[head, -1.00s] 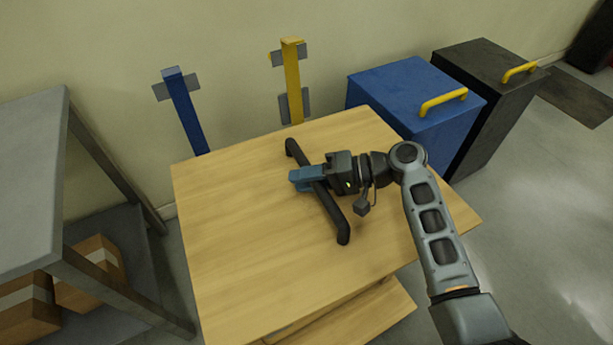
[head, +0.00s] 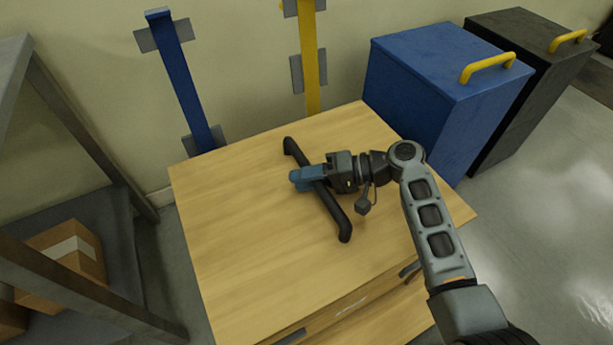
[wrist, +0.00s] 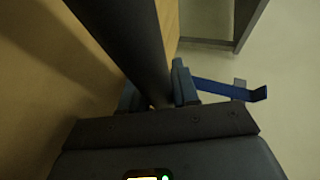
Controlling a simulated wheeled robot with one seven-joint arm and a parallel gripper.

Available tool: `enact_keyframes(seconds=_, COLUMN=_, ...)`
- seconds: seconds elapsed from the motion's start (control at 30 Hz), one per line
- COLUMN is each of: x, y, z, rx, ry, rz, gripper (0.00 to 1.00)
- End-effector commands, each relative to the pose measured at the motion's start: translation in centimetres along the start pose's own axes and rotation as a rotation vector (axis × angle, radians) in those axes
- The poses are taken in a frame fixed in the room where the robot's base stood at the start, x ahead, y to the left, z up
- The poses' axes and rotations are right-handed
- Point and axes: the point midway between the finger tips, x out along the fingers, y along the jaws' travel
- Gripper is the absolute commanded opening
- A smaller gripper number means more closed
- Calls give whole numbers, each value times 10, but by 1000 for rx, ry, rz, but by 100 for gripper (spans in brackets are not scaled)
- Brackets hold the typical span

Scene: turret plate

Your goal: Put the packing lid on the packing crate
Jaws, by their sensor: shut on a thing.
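The packing lid (head: 235,215) is a broad flat wooden board with a long black bar handle (head: 333,213) across its top. My gripper (head: 308,180), with blue fingers, is shut on this handle. In the wrist view the dark handle (wrist: 125,40) runs between the fingers (wrist: 155,95). Below the lid's front edge, a wooden body with dark fittings (head: 365,303) shows in part, which looks like the packing crate. The lid hides most of it, and I cannot tell whether the two touch.
A blue bin (head: 440,85) and a black bin (head: 530,60), both with yellow handles, stand behind right. A blue post (head: 182,85) and a yellow post (head: 309,60) stand at the wall. A grey shelf (head: 75,130) with cardboard boxes (head: 65,255) is at left. Floor is clear at right.

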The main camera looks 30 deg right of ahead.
Motion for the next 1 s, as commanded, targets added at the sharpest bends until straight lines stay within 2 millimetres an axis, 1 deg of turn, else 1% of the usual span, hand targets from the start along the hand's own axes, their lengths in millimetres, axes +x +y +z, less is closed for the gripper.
enact_keyframes(seconds=0.1, x=3, y=7, z=0, rx=-8, ry=0, rz=-6, gripper=0)
enact_keyframes(seconds=0.37, x=5, y=12, z=1, rx=-9, ry=-1, rz=-7, gripper=0)
enact_keyframes(seconds=0.57, x=7, y=20, z=2, rx=-8, ry=-1, rz=-7, gripper=0)
enact_keyframes(seconds=1.0, x=16, y=48, z=7, rx=-8, ry=-1, rz=-7, gripper=0)
